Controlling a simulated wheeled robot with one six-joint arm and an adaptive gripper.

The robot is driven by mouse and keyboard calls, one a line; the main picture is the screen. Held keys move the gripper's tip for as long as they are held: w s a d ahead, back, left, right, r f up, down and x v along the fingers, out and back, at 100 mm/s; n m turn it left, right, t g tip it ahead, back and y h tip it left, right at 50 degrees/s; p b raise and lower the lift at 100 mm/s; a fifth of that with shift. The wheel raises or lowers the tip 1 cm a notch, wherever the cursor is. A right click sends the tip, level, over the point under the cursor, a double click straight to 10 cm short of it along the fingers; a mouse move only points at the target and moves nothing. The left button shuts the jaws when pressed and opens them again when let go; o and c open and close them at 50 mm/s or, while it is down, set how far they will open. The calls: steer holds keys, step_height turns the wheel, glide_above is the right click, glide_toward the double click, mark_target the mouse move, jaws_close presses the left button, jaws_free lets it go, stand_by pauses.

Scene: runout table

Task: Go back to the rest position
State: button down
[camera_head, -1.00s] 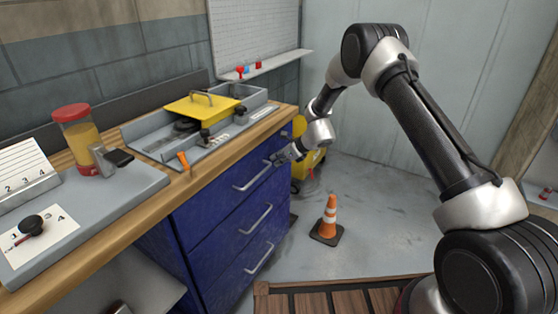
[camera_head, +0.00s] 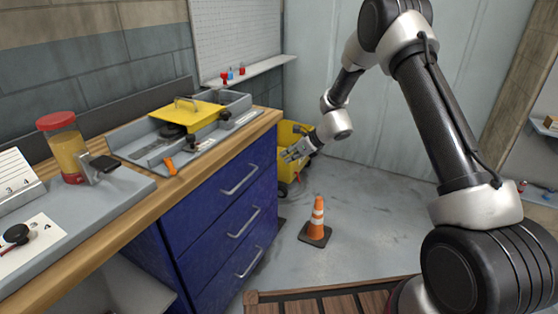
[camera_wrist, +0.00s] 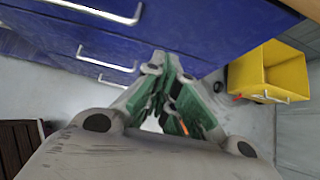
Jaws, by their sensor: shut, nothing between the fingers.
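My gripper (camera_head: 290,156) is at the end of my raised arm, to the right of the blue drawer cabinet (camera_head: 200,222) and apart from its top drawer handle (camera_head: 240,179). Its fingers are shut with nothing between them. In the wrist view my gripper (camera_wrist: 172,88) points toward the blue drawer fronts (camera_wrist: 200,30), with bar handles at the upper left. All the drawers look closed.
An orange cone (camera_head: 316,222) stands on the floor right of the cabinet. A yellow bin (camera_head: 291,137) stands behind my gripper. The bench (camera_head: 150,208) holds a grey tray with a yellow lid (camera_head: 190,116) and a red-topped jar (camera_head: 63,150). Open floor lies to the right.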

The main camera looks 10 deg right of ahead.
steer(key=s+d+r+n+g, duration=0.1)
steer(key=s+d+n+g, duration=0.1)
steer(key=s+n, duration=0.4)
steer(key=s+d+n+g, duration=0.25)
steer(key=s+n, duration=0.25)
steer(key=s, duration=0.3)
steer(key=s+d+r+n+t+h, duration=0.1)
steer(key=s+d+r+n, duration=0.3)
steer(key=s+r, duration=0.5)
steer(key=s+d+r+n+t+h, duration=0.1)
steer(key=s+d+r+n+h, duration=0.3)
steer(key=s+d+r, duration=0.5)
steer(key=s+d+r+n+t+h, duration=0.1)
steer(key=s+d+r+n, duration=0.4)
steer(key=s+r, duration=0.5)
steer(key=shift+s+d+r+n+h, duration=0.3)
steer(key=shift+s+d+h, duration=0.6)
steer(key=shift+s, duration=0.6)
steer(key=shift+t, duration=0.25)
